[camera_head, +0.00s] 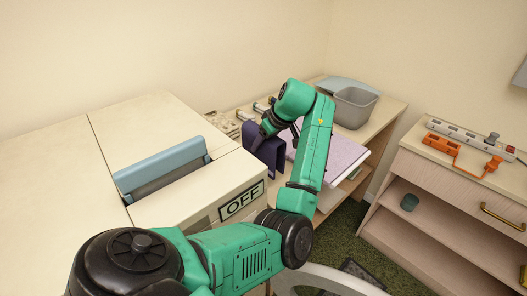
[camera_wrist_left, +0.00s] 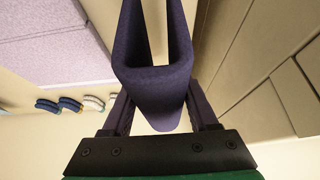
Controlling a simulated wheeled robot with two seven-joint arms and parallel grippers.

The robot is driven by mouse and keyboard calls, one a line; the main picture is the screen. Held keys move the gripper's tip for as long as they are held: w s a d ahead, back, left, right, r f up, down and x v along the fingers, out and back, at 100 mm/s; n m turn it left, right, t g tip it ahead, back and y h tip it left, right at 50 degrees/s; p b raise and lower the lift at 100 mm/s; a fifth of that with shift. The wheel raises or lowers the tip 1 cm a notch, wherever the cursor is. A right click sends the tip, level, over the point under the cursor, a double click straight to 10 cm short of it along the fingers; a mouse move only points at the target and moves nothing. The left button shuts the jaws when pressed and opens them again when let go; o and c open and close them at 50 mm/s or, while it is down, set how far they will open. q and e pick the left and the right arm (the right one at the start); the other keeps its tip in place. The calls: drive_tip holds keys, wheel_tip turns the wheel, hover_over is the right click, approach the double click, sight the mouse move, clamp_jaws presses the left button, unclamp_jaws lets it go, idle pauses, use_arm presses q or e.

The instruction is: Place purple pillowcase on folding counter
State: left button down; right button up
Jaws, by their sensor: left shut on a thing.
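The dark purple pillowcase (camera_head: 268,158) hangs in an upside-down U beside the cream box with the OFF sign, over the near left part of the wooden counter (camera_head: 384,112). My left gripper (camera_head: 268,130) is shut on its top fold; the arm partly hides the hold in the head view. In the left wrist view the pillowcase (camera_wrist_left: 152,85) is between the two fingers of my left gripper (camera_wrist_left: 160,108), its two layers spreading away. I cannot tell whether its lower edge touches the counter. My right gripper is not in view.
A lilac flat sheet (camera_head: 338,154) lies on the counter, with a grey bin (camera_head: 356,106) behind it. The cream box with the OFF sign (camera_head: 241,200) and a blue handle (camera_head: 162,170) stands left. A shelf unit (camera_head: 450,170) with a power strip (camera_head: 470,136) and orange tool (camera_head: 455,150) is right.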

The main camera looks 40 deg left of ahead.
sight(275, 138)
use_arm(q)
wheel_tip(275, 138, down, 4)
drive_tip(key=shift+f, duration=0.15)
drive_tip(key=shift+c, duration=0.8)
unclamp_jaws()
drive_tip(key=shift+f, duration=0.1)
drive_tip(key=b+v, duration=0.2)
drive_tip(key=v, duration=0.9)
drive_tip(key=shift+d, duration=0.1)
drive_tip(key=shift+d+r, duration=0.15)
drive_tip(key=shift+r, duration=0.45)
